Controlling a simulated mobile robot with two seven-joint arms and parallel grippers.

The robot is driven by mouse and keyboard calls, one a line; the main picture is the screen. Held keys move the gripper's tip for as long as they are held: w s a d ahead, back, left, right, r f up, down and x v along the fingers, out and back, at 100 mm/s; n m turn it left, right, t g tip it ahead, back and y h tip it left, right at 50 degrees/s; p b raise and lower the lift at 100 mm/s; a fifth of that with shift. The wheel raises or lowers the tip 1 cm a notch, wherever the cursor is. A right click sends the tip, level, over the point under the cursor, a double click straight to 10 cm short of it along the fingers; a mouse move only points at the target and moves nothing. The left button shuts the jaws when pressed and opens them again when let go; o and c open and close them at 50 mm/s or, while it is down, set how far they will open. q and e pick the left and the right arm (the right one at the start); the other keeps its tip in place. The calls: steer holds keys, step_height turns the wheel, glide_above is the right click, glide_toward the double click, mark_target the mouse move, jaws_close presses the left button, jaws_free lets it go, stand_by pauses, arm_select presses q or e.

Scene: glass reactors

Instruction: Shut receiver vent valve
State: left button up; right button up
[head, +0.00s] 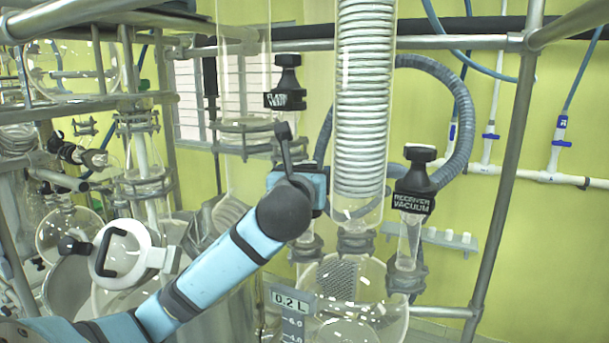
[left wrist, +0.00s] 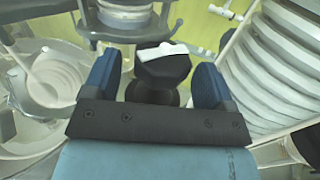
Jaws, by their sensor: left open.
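My left gripper (head: 298,187) reaches in from the lower left, in front of the glass column. In the left wrist view its two blue fingers (left wrist: 155,78) are apart, one on each side of a black knob (left wrist: 163,68) with a white patch on top. Gaps to the fingers show, so the knob is not clamped. I cannot read a label on this knob, and in the head view my wrist hides it. A black valve labelled receiver vacuum (head: 415,182) stands to the right. My right gripper is not in view.
A labelled black valve (head: 286,85) stands above my gripper. A coiled glass condenser (head: 364,100) rises just right of it, with a grey hose (head: 455,95) behind. Metal frame poles (head: 505,150) bound the right side. Glassware crowds the left.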

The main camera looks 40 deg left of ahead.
arm_select(q)
steer(key=c, duration=0.9)
steer(key=shift+m+h, duration=0.3)
steer(key=shift+h, duration=0.1)
